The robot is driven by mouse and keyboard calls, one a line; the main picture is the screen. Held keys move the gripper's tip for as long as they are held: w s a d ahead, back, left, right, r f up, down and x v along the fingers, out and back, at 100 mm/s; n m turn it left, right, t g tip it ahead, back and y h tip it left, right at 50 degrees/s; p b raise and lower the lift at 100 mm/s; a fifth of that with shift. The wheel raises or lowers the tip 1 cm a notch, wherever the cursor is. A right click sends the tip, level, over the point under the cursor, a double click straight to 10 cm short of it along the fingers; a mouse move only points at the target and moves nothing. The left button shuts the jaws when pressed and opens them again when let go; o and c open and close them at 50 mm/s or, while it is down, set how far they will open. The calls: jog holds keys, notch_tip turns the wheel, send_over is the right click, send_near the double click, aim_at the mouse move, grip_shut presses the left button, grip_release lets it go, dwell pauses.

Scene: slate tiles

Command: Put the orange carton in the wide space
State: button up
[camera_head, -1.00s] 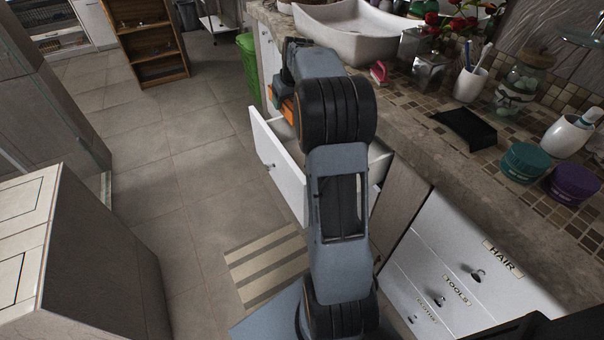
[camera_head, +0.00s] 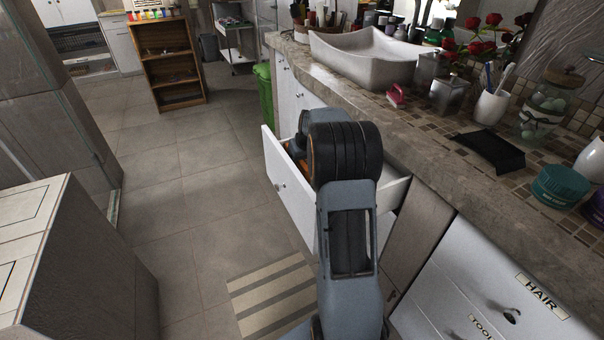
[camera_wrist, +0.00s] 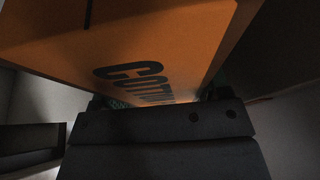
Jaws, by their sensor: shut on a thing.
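The orange carton (camera_wrist: 150,45) fills the upper part of the wrist view, with dark letters beginning "COT" on its face. My gripper (camera_wrist: 160,98) is shut on it. In the head view only a bit of orange (camera_head: 296,148) shows beside my dark wrist, over or inside the open white drawer (camera_head: 285,190). My arm hides most of the drawer's inside, so I cannot tell its spaces apart or whether the carton touches the bottom. In the wrist view a dark bar or wall (camera_wrist: 30,138) stands at lower left, near pale surfaces.
Closed drawers labelled HAIR (camera_head: 541,295) are at lower right. A green bin (camera_head: 263,95) stands behind the open drawer.

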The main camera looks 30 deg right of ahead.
notch_tip(320, 180, down, 6)
jog(key=shift+r+b, duration=0.1)
jog(key=shift+b, duration=0.6)
jog(key=shift+f, duration=0.3)
jog(key=o, duration=0.7)
jog(key=shift+r, duration=0.1)
jog(key=shift+r, duration=0.25)
jog(key=p+v, duration=0.2)
jog(key=v, duration=1)
jog(key=shift+p, duration=0.35)
